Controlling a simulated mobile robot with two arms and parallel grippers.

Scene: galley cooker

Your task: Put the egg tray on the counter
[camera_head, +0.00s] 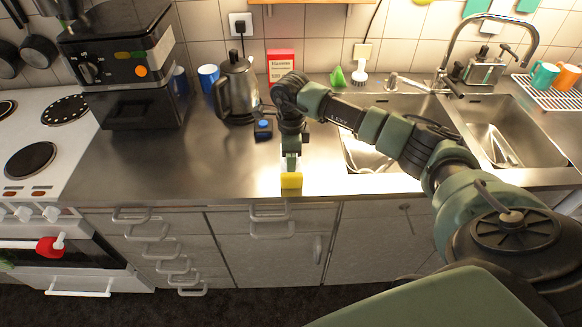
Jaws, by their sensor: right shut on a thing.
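My right gripper (291,163) points down at the counter's front edge, in the middle of the view. It is shut on a small yellow block-like thing (291,181), which I take to be the egg tray, seen nearly end-on. The yellow thing overlaps the front edge of the steel counter (190,165) in the picture. I cannot tell whether it touches the counter. The fingertips are small and partly merge with the yellow thing. My left gripper does not show.
A kettle (237,92), a black coffee machine (120,65), a blue cup (208,77) and a red box (280,66) stand toward the back. The sink (375,140) lies right. The stove (35,135) is left. The counter's left middle is clear.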

